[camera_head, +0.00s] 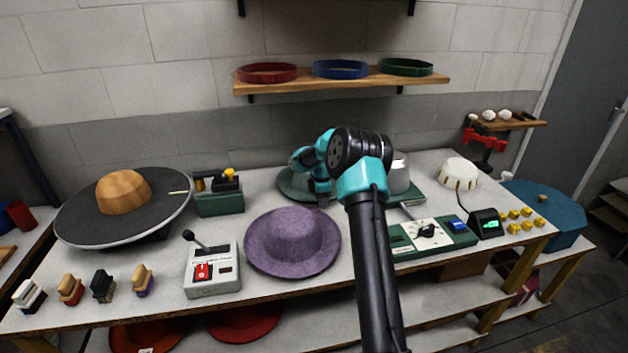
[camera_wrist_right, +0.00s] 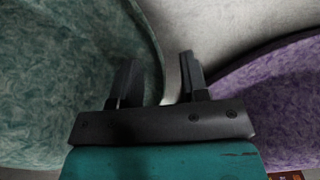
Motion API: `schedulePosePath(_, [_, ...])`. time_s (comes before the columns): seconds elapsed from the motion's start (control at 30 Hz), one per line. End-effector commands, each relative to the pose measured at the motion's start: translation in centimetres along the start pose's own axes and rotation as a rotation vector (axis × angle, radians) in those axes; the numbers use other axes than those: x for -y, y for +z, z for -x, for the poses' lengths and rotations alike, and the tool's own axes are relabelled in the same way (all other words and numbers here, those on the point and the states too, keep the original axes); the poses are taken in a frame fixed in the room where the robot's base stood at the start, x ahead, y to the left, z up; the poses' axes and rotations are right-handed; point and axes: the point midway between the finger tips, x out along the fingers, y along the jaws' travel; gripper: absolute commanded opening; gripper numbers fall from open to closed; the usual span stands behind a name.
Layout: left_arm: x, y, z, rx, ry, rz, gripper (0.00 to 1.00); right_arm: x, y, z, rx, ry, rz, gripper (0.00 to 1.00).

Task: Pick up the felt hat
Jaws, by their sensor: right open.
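A purple felt hat (camera_head: 292,240) lies brim down on the workbench, left of my right arm; its brim also fills the right side of the right wrist view (camera_wrist_right: 275,95). A green felt hat (camera_head: 293,184) sits behind it, partly hidden by my right gripper (camera_head: 322,200); its mottled surface fills the left of the right wrist view (camera_wrist_right: 70,70). My right gripper (camera_wrist_right: 158,80) is open, its two fingers apart, with the green hat on its left and the purple hat on its right. Whether a finger touches the green hat I cannot tell. My left gripper is not in view.
A control box with a lever (camera_head: 212,272) stands left of the purple hat. A dial panel (camera_head: 427,234) lies right of my arm. A round dark disc with a wooden dome (camera_head: 124,192) is at left. A shelf (camera_head: 340,80) holds coloured bands.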

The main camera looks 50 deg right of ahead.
Motion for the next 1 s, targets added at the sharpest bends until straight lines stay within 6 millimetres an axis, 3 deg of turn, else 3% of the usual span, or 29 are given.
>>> schedulePosePath(0.27, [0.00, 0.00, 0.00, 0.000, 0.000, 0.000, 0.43, -0.01, 0.01, 0.04, 0.000, 0.000, 0.000, 0.41])
schedulePosePath(0.7, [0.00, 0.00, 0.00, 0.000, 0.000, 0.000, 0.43, -0.01, 0.02, 0.05, 0.000, 0.001, 0.000, 0.00])
schedulePosePath(1.0, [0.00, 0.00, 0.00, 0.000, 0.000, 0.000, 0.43, -0.03, 0.02, 0.08, 0.000, 0.001, 0.000, 0.00])
